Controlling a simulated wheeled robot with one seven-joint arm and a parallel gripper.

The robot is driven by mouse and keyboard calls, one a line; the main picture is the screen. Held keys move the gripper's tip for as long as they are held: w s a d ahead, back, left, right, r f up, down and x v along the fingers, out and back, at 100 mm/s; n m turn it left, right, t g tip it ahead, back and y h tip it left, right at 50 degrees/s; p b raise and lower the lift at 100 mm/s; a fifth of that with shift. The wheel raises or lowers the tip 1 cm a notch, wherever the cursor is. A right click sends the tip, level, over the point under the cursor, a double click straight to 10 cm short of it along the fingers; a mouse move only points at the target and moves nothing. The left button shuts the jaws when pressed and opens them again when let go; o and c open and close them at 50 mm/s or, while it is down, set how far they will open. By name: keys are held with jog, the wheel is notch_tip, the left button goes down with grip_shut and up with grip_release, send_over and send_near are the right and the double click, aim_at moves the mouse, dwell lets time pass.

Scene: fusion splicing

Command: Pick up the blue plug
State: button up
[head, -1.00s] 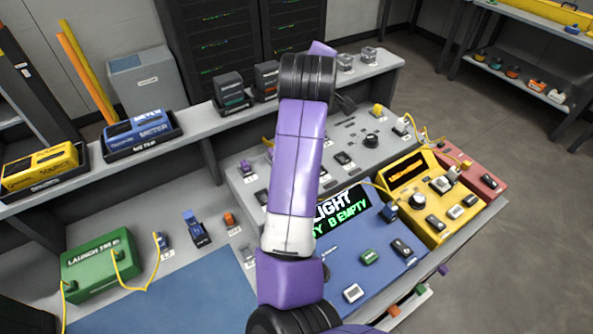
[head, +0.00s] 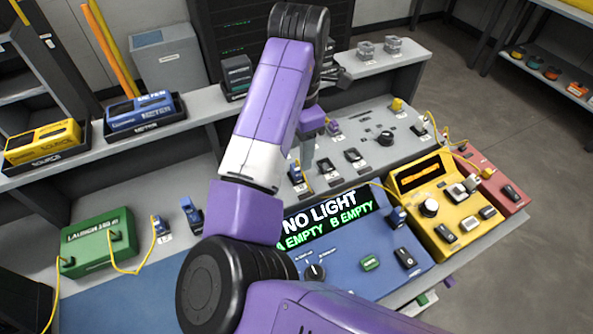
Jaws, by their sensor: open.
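Several small blue pieces could be the blue plug, and I cannot tell for certain which is. One blue piece (head: 296,174) stands on the grey panel, just right of my arm. Others are a dark blue block (head: 192,213) on the bench, a small blue piece (head: 159,226) by the yellow cable, and one on the blue console's right side (head: 397,216). My gripper (head: 307,158) hangs down over the grey panel beside the first blue piece, partly hidden by my arm. It is open; I see nothing held, though its fingertips show poorly.
The blue console (head: 345,262) reads NO LIGHT, A EMPTY, B EMPTY. A yellow console (head: 424,168) and a red box (head: 481,165) stand to its right. The green launch box (head: 97,240) with yellow cable stands left. Source and meter boxes sit on the raised shelf (head: 205,108).

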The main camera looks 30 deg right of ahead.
aim_at(298, 165)
jog(key=shift+w+f, duration=0.15)
jog(key=shift+f, duration=2.95)
grip_shut()
